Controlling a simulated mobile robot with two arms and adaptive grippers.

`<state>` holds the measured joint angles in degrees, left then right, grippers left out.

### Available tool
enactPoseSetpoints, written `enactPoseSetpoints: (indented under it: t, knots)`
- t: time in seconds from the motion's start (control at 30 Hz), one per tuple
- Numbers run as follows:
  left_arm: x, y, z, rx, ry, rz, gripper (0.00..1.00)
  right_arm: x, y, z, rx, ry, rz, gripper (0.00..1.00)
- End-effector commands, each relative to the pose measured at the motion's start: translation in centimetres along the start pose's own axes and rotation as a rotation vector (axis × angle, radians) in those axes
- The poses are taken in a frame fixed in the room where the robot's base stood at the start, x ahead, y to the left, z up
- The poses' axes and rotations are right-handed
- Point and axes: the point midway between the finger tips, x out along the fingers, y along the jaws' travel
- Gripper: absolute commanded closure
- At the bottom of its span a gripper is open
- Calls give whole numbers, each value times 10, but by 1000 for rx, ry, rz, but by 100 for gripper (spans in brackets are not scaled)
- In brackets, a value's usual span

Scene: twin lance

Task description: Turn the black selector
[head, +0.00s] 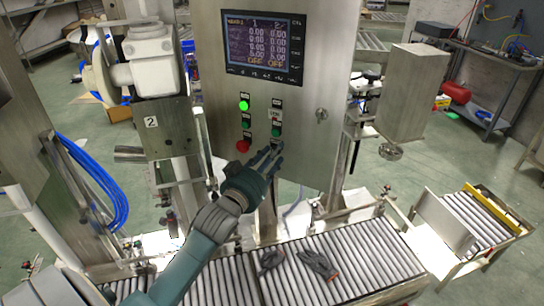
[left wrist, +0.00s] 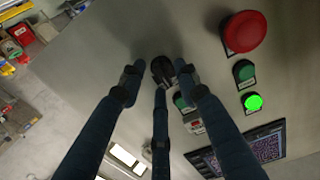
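The black selector (left wrist: 162,68) is on the steel control panel (head: 312,75), at the low end of a short column of controls. My left gripper (head: 268,160) is at the panel, and its fingers cover the selector in the head view. In the left wrist view my left gripper (left wrist: 157,75) has its fingers spread, one on each side of the selector and the third below it in the picture. The right-hand finger looks very close to the selector; I cannot tell if it touches. My right gripper is in neither view.
Close to the selector are a green button (left wrist: 182,102), a red mushroom button (left wrist: 245,32), another green button (left wrist: 243,70) and a lit green lamp (head: 244,106). A screen (head: 262,46) is above.

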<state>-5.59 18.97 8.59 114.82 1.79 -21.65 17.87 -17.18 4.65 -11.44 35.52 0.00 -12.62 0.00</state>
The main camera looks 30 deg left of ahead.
Motion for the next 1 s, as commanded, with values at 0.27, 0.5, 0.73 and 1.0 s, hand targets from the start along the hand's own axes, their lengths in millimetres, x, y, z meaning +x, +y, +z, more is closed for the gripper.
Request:
enactPoseSetpoints:
  t: [0.27, 0.5, 0.73, 1.0]
  knots:
    - [-28, 0, 2, 0, -3, 0, 68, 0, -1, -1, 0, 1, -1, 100]
    - [-79, 0, 2, 0, -4, 0, 68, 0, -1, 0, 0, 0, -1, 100]
    - [-112, 1, 1, -1, -2, 1, 68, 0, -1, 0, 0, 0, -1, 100]
    - [-120, 1, 0, 0, 1, 1, 68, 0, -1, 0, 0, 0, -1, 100]
